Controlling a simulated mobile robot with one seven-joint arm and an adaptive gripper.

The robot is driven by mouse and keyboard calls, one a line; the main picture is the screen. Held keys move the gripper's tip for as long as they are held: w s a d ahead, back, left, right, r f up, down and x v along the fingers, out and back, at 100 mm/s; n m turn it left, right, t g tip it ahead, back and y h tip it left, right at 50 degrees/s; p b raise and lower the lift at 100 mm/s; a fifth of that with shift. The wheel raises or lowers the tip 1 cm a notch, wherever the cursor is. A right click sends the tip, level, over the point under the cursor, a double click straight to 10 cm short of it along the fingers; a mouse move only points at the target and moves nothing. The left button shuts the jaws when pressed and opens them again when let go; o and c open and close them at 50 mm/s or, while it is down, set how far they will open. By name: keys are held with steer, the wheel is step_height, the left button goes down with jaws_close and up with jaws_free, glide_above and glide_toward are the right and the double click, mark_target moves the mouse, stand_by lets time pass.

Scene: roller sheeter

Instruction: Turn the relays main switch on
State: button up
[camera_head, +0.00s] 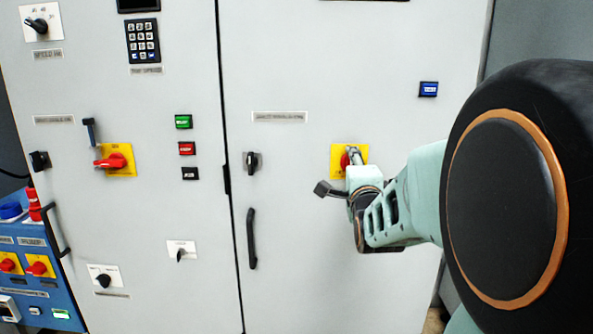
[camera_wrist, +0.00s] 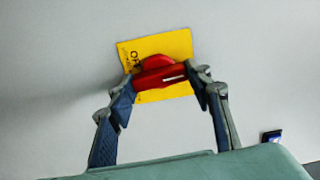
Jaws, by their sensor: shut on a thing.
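A red rotary switch (camera_head: 345,160) on a yellow plate (camera_head: 335,149) sits on the right cabinet door, mostly covered by my gripper (camera_head: 353,157) in the head view. In the wrist view the red switch (camera_wrist: 160,72) has a handle lying nearly level across the picture, with a white mark. The yellow plate (camera_wrist: 180,45) shows part of a dark "OFF" text at its left edge. My gripper (camera_wrist: 166,80) is shut on the red handle, one finger at each end. The nameplate (camera_head: 279,117) on this door is too blurred to read.
A similar red switch (camera_head: 110,162) on yellow is on the left door. A black door handle (camera_head: 251,239), a black knob (camera_head: 252,161) and a blue button (camera_head: 428,89) are on the right door. A blue panel (camera_head: 40,260) stands at lower left.

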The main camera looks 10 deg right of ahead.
steer(key=shift+r+m, duration=0.1)
steer(key=shift+m, duration=0.4)
steer(key=o, duration=1.2)
steer(key=shift+c, duration=0.2)
